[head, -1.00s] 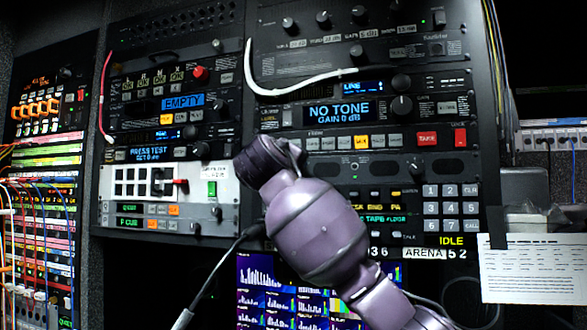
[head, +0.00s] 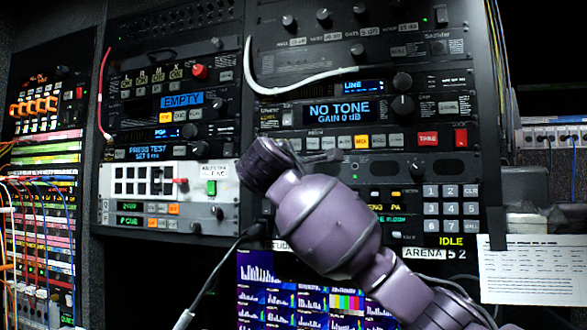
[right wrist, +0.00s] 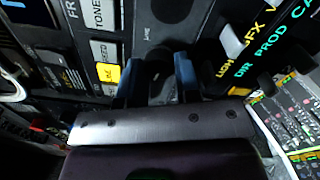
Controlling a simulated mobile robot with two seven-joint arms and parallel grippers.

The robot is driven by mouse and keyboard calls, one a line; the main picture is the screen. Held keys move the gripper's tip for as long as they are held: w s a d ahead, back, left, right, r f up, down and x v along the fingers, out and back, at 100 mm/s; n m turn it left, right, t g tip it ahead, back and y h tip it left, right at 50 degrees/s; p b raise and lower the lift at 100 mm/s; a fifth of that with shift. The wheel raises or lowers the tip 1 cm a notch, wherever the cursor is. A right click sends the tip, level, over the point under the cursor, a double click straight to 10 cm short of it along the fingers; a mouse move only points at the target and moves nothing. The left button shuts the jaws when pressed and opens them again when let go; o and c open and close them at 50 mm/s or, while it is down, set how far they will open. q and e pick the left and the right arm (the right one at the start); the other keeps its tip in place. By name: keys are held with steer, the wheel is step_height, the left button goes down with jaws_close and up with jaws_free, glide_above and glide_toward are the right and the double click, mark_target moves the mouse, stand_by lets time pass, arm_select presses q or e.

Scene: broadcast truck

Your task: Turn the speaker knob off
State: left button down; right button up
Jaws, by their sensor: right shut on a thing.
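My right gripper (right wrist: 157,84) is at the dark rack panel in the right wrist view. Its two blue-grey fingers are shut on a dark round speaker knob (right wrist: 154,72), one finger on each side. The knob is in shadow, so its pointer cannot be read. In the head view my purple right arm reaches up from the lower right and covers the knob and most of the hand. My left gripper is not in view.
A yellow-lit button (right wrist: 107,75) sits left of the fingers in the right wrist view. In the head view, a NO TONE display (head: 339,113) and gain knob (head: 403,105) are above the arm. A white cable (head: 290,95) hangs across the rack. A keypad (head: 451,207) is at right.

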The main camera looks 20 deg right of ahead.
steer(key=n, duration=0.5)
steer(key=n+p, duration=0.1)
steer(key=n, duration=0.5)
steer(key=shift+f+n, duration=0.2)
steer(key=shift+n, duration=0.1)
stand_by(0.4)
steer(key=o, duration=0.9)
steer(key=shift+r, duration=0.1)
steer(key=shift+s, duration=0.15)
